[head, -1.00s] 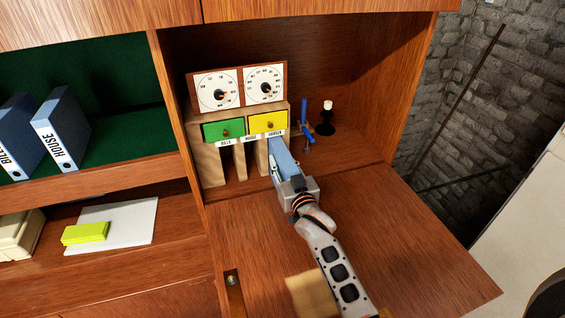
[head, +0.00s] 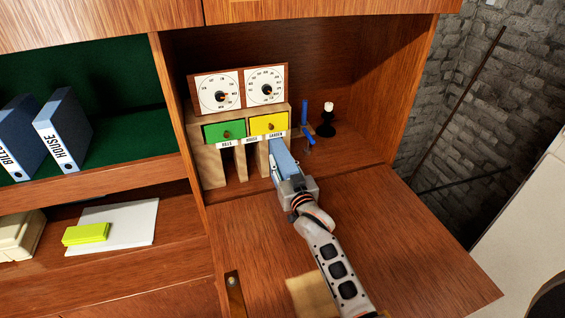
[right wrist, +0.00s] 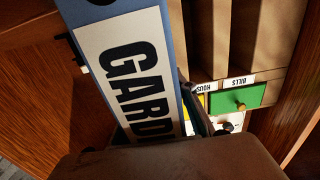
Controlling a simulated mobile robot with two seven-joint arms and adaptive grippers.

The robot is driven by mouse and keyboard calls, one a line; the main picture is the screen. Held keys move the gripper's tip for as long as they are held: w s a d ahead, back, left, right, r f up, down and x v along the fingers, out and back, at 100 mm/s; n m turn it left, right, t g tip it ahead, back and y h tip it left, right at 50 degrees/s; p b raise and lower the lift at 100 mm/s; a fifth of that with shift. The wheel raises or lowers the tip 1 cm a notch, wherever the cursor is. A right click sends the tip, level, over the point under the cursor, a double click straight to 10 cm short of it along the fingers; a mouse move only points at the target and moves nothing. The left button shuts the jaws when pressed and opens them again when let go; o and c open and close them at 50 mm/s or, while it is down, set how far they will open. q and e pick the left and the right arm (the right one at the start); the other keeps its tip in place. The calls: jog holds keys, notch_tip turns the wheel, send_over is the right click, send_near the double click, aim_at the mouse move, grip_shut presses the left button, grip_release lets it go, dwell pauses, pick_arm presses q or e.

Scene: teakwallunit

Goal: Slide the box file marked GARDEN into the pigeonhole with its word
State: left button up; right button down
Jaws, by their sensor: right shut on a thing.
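The blue GARDEN box file (head: 284,160) is in my right gripper (head: 293,186), at the right-hand pigeonhole of the wooden pigeonhole unit (head: 210,165). Its white label with the word GARDEN, partly cut off, shows in the right wrist view (right wrist: 125,70). My right gripper is shut on it. The GARDEN tag (head: 276,135) is above the right pigeonhole, HOUSE (head: 251,139) above the middle one, BILLS (head: 227,144) above the left one. The file's far end is at the right opening; how deep it is inside is hidden. My left gripper is not in view.
Green (head: 224,130) and yellow (head: 268,123) drawers and two dials (head: 243,90) sit above the pigeonholes. HOUSE (head: 63,130) and BILLS (head: 20,135) files stand on the left shelf.

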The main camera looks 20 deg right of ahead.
jog(key=shift+w+r, duration=0.15)
jog(key=shift+w, duration=1.7)
dwell(3.2)
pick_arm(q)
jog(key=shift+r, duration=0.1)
pick_arm(e)
jog(key=shift+a, duration=0.1)
